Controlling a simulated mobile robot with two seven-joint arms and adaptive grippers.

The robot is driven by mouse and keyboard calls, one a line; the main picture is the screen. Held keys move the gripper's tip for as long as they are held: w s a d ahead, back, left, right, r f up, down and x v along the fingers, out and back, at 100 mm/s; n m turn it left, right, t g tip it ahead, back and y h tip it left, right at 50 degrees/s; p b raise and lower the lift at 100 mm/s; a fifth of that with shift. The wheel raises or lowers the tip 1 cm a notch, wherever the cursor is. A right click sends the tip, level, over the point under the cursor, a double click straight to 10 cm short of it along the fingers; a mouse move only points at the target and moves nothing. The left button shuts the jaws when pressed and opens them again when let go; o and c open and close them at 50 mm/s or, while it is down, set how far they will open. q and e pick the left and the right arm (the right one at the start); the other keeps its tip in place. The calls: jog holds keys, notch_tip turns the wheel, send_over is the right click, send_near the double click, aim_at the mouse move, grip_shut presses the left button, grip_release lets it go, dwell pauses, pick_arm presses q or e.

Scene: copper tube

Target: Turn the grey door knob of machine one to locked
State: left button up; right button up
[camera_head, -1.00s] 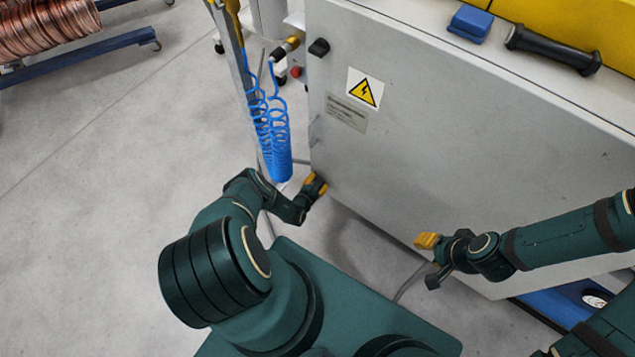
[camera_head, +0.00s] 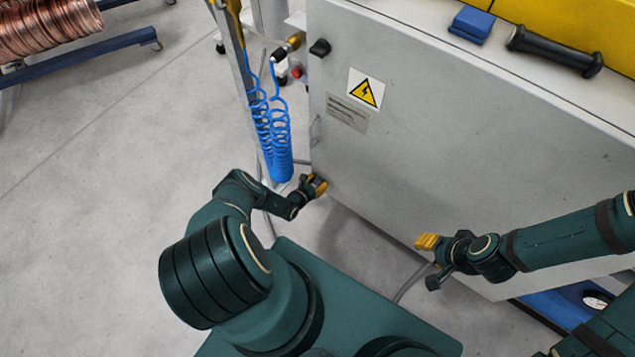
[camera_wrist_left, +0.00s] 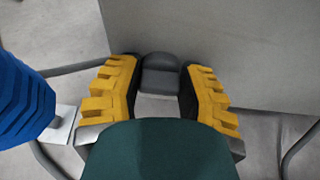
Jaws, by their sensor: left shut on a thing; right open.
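The grey door knob (camera_wrist_left: 161,75) is low on the left edge of the machine's grey door in the left wrist view. My left gripper (camera_head: 318,185) is at the door's lower left corner. In the left wrist view its yellow fingers (camera_wrist_left: 160,92) stand on either side of the knob and are shut on it. The fingers and wrist hide much of the knob in the head view. The machine door (camera_head: 450,150) is closed. My right gripper (camera_head: 427,242) is open and empty in front of the door's lower right part.
A dark upper knob (camera_head: 320,47) is near the door's top left. A blue coiled hose (camera_head: 275,140) hangs just left of the machine, close to my left wrist. A copper coil (camera_head: 45,28) is far left.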

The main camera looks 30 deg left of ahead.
pick_arm(q)
jog(key=o, duration=1.2)
jog(key=v, duration=1.2)
jog(key=shift+r, duration=0.1)
jog(key=shift+w, duration=0.1)
